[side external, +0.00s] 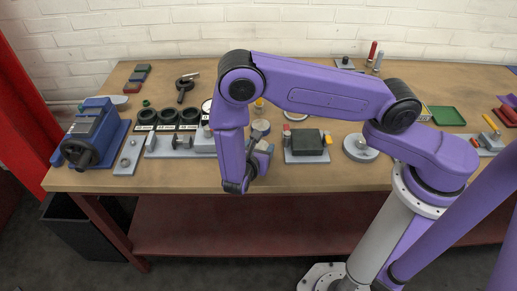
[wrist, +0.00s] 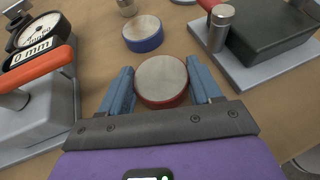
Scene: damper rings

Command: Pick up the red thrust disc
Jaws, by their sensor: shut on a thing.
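The red thrust disc (wrist: 162,80) shows in the wrist view as a short round piece with a red side and a grey top face. My gripper (wrist: 164,88) has its two blue-grey fingers shut on the disc, one on each side. In the side external view my gripper (side external: 263,158) is low over the front middle of the bench, and I cannot make out the disc there. Whether the disc touches the bench is not clear.
A blue-sided disc (wrist: 142,40) lies just beyond the red one. A gauge fixture (wrist: 38,100) with an orange handle is at left. A dark block on a grey plate (wrist: 245,75), with a metal post, is at right. A blue vise (side external: 92,130) stands at the bench's left end.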

